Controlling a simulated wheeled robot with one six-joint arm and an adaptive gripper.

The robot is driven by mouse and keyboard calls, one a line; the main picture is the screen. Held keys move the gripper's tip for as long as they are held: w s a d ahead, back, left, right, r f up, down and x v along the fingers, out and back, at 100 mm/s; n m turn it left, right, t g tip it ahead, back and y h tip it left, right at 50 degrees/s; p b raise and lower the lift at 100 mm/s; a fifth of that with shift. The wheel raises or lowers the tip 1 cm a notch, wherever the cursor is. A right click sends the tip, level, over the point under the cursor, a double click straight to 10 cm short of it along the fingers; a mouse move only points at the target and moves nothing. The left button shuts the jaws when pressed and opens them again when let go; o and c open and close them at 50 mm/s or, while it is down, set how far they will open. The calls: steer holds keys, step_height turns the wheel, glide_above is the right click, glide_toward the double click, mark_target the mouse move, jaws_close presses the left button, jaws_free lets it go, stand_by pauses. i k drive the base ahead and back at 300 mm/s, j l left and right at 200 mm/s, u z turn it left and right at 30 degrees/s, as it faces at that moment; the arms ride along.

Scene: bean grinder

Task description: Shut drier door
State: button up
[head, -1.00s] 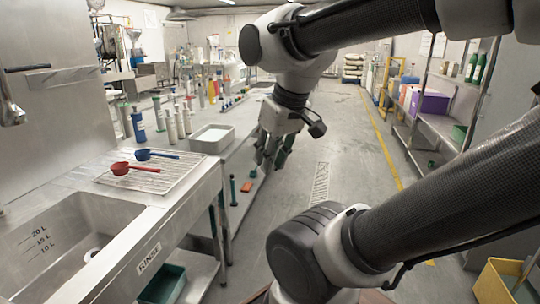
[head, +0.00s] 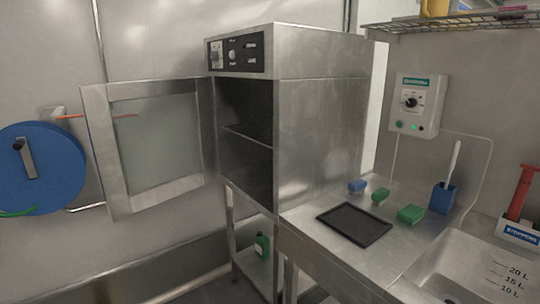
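The drier (head: 318,125) is a steel cabinet on a stand in the middle of the head view. Its door (head: 107,165), a steel frame around a glass pane (head: 160,140), is hinged at the cabinet's left front edge and stands wide open, swung out to the left. The dark inside shows a shelf (head: 250,137), and I see nothing on it. A control panel (head: 236,53) with knobs sits above the opening. My gripper is not in this view.
A blue hose reel (head: 38,168) hangs on the wall left of the door. Right of the drier, a steel counter (head: 330,255) holds a black tray (head: 354,224), sponges (head: 411,214), a blue brush holder (head: 443,198) and a sink (head: 460,262). A green bottle (head: 261,246) stands on the lower shelf.

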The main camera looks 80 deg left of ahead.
mark_target(96, 98)
steer(key=u, duration=2.5)
steer(key=i+j, duration=0.3)
steer(key=j, duration=0.15)
steer(key=i+j+u, duration=0.1)
steer(key=i+j, duration=0.2)
steer(key=j, duration=0.15)
